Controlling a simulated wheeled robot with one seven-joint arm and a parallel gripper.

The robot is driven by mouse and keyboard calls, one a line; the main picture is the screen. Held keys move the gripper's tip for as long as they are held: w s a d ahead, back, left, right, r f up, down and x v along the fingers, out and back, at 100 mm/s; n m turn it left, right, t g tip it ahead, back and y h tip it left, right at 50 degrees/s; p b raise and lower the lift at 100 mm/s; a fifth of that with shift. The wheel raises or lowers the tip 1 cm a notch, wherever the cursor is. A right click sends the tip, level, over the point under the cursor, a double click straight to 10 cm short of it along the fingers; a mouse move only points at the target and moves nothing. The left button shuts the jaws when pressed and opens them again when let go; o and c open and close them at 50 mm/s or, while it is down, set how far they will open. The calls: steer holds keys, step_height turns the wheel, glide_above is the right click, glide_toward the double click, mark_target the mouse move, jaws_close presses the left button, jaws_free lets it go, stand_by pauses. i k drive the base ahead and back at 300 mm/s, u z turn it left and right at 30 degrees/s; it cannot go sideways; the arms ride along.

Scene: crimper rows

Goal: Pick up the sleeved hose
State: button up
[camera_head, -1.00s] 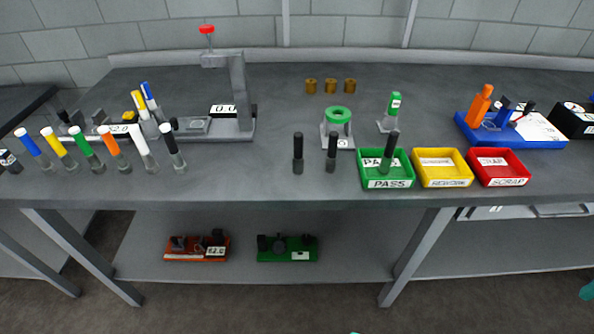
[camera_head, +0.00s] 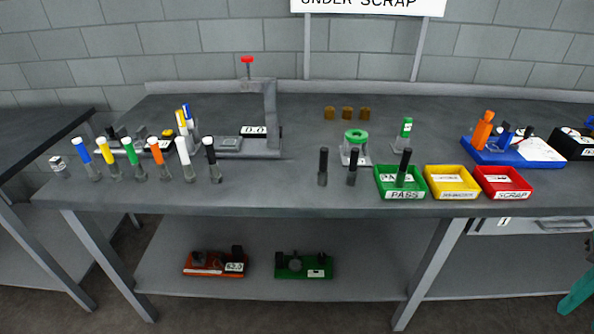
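Two dark upright hose pieces stand on the bench right of centre, a left one (camera_head: 323,160) and a right one (camera_head: 352,160). Each looks black above with a greyer lower end. A third dark piece (camera_head: 404,162) stands upright in the green PASS tray (camera_head: 404,195). A row of pieces with grey lower ends and blue, yellow, green, orange, white and black (camera_head: 209,155) upper parts stands at the left. I cannot tell for sure which piece is the sleeved hose. My gripper does not clearly show.
A grey press (camera_head: 272,120) with a red knob stands behind the row. A green ring on a stand (camera_head: 355,136) is close behind the dark hoses. Yellow (camera_head: 453,194) and red (camera_head: 503,194) trays lie right of the green one. A cut-off teal part (camera_head: 577,293) shows at lower right.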

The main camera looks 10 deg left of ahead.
mark_target(323, 170)
steer(key=u, duration=0.2)
steer(key=i, duration=0.9)
steer(key=z, duration=0.35)
